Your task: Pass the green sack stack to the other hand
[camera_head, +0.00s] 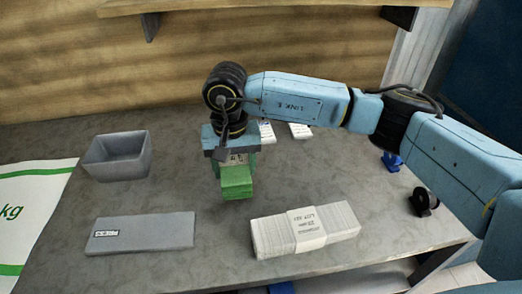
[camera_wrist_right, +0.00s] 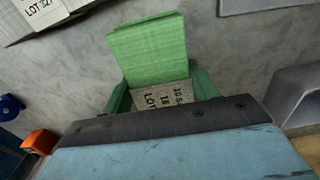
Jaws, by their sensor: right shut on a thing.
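The green sack stack (camera_head: 237,184) is a small green bundle with a printed paper band, at the middle of the table in the head view. My right gripper (camera_head: 235,160) points down and is shut on it. In the right wrist view the stack (camera_wrist_right: 148,48) sticks out past the right gripper (camera_wrist_right: 162,92), with the lettered band between the green fingers. Whether the stack's lower end touches the table is hard to tell. My left gripper does not show in either view.
A white banded sack stack (camera_head: 340,222) lies at front right. A grey pad (camera_head: 140,236) labelled PRESS lies at front left. A grey bin (camera_head: 118,158) stands behind it. Two small white items (camera_head: 300,131) lie at the back. A blue object (camera_head: 391,161) and a black one (camera_head: 423,202) sit at right.

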